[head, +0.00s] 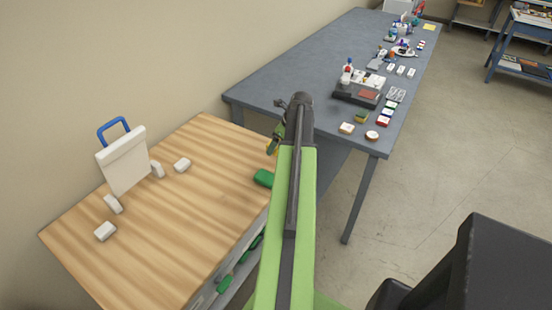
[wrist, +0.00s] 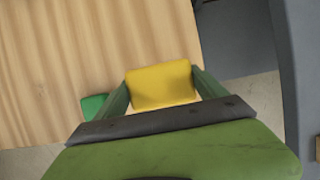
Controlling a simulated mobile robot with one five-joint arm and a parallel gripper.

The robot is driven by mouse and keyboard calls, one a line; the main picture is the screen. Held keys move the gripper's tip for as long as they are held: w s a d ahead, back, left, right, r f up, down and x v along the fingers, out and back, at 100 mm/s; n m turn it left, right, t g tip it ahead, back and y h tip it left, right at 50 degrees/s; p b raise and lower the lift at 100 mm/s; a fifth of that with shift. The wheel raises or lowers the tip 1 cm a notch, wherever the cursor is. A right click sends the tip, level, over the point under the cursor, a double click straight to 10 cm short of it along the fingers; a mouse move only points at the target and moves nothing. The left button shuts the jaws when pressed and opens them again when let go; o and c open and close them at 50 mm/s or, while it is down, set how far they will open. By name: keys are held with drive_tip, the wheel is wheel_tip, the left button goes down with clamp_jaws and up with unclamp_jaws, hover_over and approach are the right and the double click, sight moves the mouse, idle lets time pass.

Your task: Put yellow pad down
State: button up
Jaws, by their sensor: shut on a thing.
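The yellow pad (wrist: 161,85) is between the two green fingers of my gripper (wrist: 161,90) in the wrist view, and the gripper is shut on it. In that view the pad is seen over the edge of the wooden table (wrist: 80,50); its height above the top is hard to judge. The wooden tabletop also shows in the head view (head: 180,235).
A green block (head: 264,178) lies near the wooden table's right edge, close to my gripper. A white stand with a blue handle (head: 122,160) and several white blocks are at the left. A grey table (head: 300,65) with many small items stands behind. The wooden table's middle is clear.

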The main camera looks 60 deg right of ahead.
drive_tip(key=shift+f+b, duration=2.1)
drive_tip(key=shift+f, duration=0.05)
drive_tip(key=shift+r, duration=0.15)
drive_tip(key=o, duration=1.1)
drive_tip(key=shift+r+p, duration=0.2)
drive_tip(key=shift+p, duration=0.2)
drive_tip(key=p+v, duration=1)
drive_tip(key=v, duration=0.1)
drive_tip(key=shift+s+r+p, duration=0.1)
drive_tip(key=shift+r+p, duration=0.2)
drive_tip(key=shift+p, duration=0.05)
